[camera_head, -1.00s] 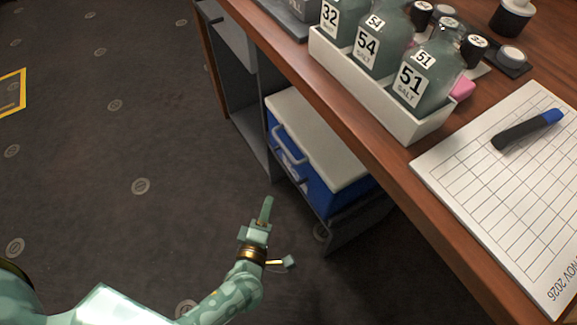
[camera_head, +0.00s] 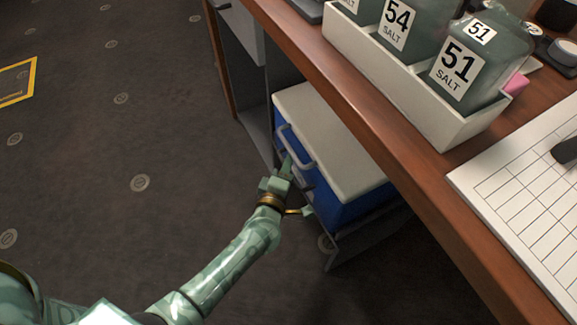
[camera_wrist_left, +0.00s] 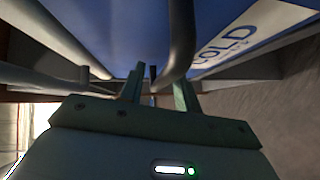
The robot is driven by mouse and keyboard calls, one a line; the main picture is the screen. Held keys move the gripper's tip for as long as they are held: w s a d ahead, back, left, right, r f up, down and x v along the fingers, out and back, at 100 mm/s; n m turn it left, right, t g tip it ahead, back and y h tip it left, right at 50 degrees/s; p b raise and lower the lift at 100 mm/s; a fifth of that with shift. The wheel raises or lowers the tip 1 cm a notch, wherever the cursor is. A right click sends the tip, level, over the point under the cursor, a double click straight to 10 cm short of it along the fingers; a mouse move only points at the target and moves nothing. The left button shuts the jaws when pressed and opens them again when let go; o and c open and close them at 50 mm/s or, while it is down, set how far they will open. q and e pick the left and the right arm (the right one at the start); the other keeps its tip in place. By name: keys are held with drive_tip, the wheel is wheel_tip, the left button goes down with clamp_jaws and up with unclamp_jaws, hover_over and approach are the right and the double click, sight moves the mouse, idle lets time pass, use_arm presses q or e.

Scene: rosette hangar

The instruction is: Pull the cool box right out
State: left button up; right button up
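The cool box (camera_head: 332,150) has a pale grey lid and blue sides. It sits in the lower bay under the desk, with its handle (camera_head: 297,149) facing the aisle. My left gripper (camera_head: 287,172) is at the box's front, by the lower part of the handle. In the left wrist view the blue box (camera_wrist_left: 120,30) fills the top, with a white label reading "OLD" in part. The fingers (camera_wrist_left: 156,88) stand apart there, and the grey handle bar (camera_wrist_left: 181,45) comes down close to the right finger. I cannot tell whether they touch. My right gripper is out of view.
The wooden desk (camera_head: 400,150) overhangs the box. On it stand a white tray (camera_head: 400,85) of salt bottles and a calendar sheet (camera_head: 520,200). A grey bay panel (camera_head: 257,125) stands left of the box. The carpet (camera_head: 150,130) in front is clear.

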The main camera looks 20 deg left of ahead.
use_arm(q)
clamp_jaws()
